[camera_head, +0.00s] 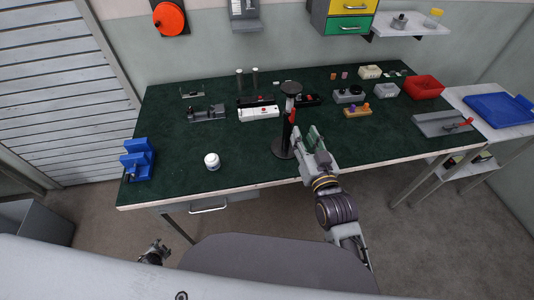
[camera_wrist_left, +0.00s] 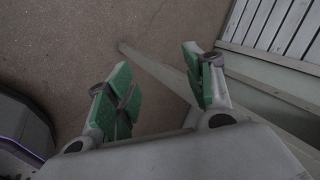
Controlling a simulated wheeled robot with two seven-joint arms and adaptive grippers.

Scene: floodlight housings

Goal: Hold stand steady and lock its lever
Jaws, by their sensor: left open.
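The black stand (camera_head: 283,131) stands upright near the front edge of the green workbench. It has a round base and a dark disc on top. Its red lever (camera_head: 292,117) is on the upper right side of the column. My right gripper (camera_head: 306,136) is just right of the stand's column, below the lever. Its fingers are apart, with green pads showing, and I see nothing between them; I cannot tell whether it touches the stand. My left gripper (camera_head: 155,252) is low in front of the bench, far from the stand. It also shows in the left wrist view (camera_wrist_left: 158,65), open and empty.
A white jar (camera_head: 212,161) stands left of the stand. A white fixture (camera_head: 259,113) and dark parts lie behind it. Bench surface around the jar is clear.

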